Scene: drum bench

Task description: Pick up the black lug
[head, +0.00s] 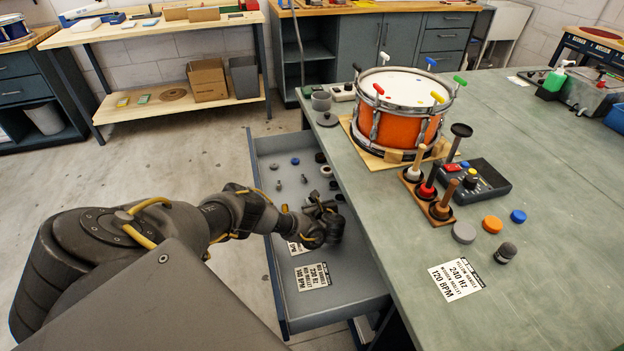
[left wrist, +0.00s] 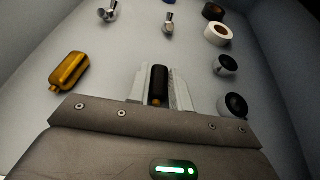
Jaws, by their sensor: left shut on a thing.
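The black lug (left wrist: 159,82) is a small dark cylinder with an orange-brown spot at its near end. It sits between the two pale fingers of my left gripper (left wrist: 160,92) in the left wrist view. My left gripper is shut on it. In the head view my left gripper (head: 325,222) is low inside the open drawer (head: 345,297) and hides the lug there. I cannot tell whether the lug still touches the drawer floor. A gold-yellow lug (left wrist: 69,72) lies to the left of the fingers in the left wrist view. My right gripper is not in view.
Silver wing bolts (left wrist: 169,22), a white ring (left wrist: 217,34) and round knobs (left wrist: 225,65) lie in the drawer. Printed cards (head: 313,277) lie near its front. The bench (head: 545,250) at right carries an orange drum (head: 397,128), a mallet rack (head: 428,207) and loose discs (head: 492,224).

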